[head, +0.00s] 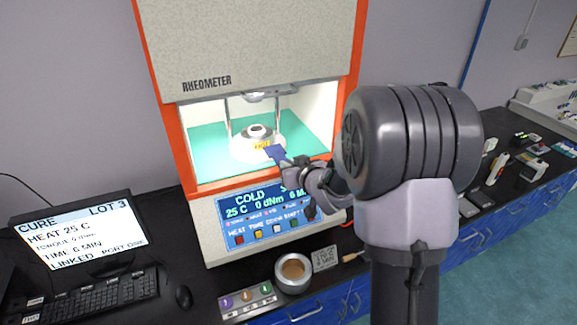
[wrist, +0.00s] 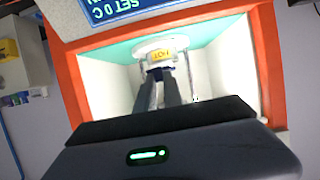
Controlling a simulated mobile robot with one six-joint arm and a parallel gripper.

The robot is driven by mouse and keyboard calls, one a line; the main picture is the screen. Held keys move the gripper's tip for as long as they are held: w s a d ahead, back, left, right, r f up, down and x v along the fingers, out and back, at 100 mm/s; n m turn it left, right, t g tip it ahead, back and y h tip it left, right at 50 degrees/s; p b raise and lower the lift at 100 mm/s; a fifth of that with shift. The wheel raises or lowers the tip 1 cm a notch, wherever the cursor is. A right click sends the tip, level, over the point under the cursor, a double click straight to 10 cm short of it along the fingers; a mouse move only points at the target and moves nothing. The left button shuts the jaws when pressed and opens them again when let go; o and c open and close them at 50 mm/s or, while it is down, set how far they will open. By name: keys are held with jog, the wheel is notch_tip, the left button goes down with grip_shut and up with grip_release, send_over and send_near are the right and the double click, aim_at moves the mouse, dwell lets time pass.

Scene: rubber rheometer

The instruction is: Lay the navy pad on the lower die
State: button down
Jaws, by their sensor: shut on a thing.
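The navy pad (head: 275,152) is a small dark blue piece held at the tips of my gripper (head: 286,160). My gripper is shut on it, inside the front of the rheometer's opening. The lower die (head: 258,132) is a round metal piece with a dark centre on a white round base (head: 245,153) with a yellow label. The pad is in front of and to the right of the die, apart from it. In the wrist view, my fingers (wrist: 158,88) point at the base, and the pad (wrist: 160,73) shows partly between their tips.
The rheometer (head: 263,50) has an orange frame, with the upper part (head: 268,95) above the die and thin posts beside it. Its panel (head: 262,213) reads COLD, 25 C.

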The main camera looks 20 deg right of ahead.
aim_at(275, 150)
jog(key=shift+w+a+p, duration=0.15)
jog(key=shift+w+p, duration=0.7)
jog(key=shift+w, duration=4.95)
jog(key=r+p+x, duration=0.1)
jog(key=p+x, duration=0.2)
jog(key=x, duration=0.5)
jog(key=shift+w+p, duration=0.4)
jog(key=shift+w, duration=0.1)
jog(key=c, duration=1.4)
grip_release()
jog(key=shift+s, duration=0.1)
